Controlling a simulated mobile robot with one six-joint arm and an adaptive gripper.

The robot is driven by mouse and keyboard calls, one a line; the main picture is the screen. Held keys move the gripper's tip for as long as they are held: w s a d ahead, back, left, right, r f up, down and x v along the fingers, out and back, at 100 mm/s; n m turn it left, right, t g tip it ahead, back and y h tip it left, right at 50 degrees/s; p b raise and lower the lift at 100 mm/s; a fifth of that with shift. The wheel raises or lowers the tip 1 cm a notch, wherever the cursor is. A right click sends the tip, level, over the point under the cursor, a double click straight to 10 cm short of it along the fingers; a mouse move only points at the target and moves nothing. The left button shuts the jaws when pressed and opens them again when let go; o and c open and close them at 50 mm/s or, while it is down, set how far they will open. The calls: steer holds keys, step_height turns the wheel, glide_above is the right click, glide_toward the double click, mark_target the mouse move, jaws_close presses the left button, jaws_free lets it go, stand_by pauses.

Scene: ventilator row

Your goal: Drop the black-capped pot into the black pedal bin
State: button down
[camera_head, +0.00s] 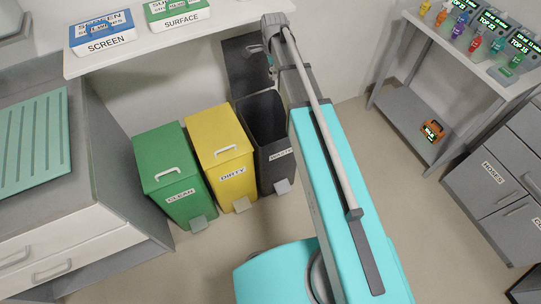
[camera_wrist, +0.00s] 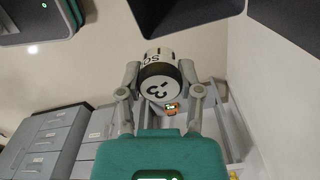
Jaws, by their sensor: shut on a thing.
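My gripper (camera_wrist: 160,76) is shut on a pot (camera_wrist: 158,54) in the wrist view. The pot is a small pale cylinder with dark lettering and a dark band, held between both fingers. Its cap cannot be made out for certain. In the head view my arm hides most of the gripper and the pot. The black pedal bin (camera_head: 280,170) stands below and beside my arm, labelled WASTE. Its lid (camera_head: 246,68) is raised against the wall and its mouth is open. My arm covers part of its right side.
A yellow DIRTY bin (camera_head: 222,150) and a green CLEAN bin (camera_head: 172,172) stand left of it, both shut. A white shelf (camera_head: 200,32) with SCREEN and SURFACE boxes runs above. A grey rack (camera_head: 455,55) and HOSES drawers (camera_head: 495,178) are at the right. Floor between is clear.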

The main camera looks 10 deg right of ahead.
steer(key=w+f+b, duration=0.3)
steer(key=f+b, duration=0.8)
steer(key=f, duration=0.1)
steer(key=w+f+b, duration=0.3)
steer(key=f+b, duration=0.8)
steer(key=shift+d+f+b, duration=0.3)
steer(key=shift+f+b, duration=0.05)
steer(key=shift+f, duration=0.05)
steer(key=shift+f, duration=0.1)
step_height(320, 180, down, 6)
steer(key=b, duration=0.6)
steer(key=shift+c, duration=0.9)
jaws_free()
steer(key=shift+r, duration=0.2)
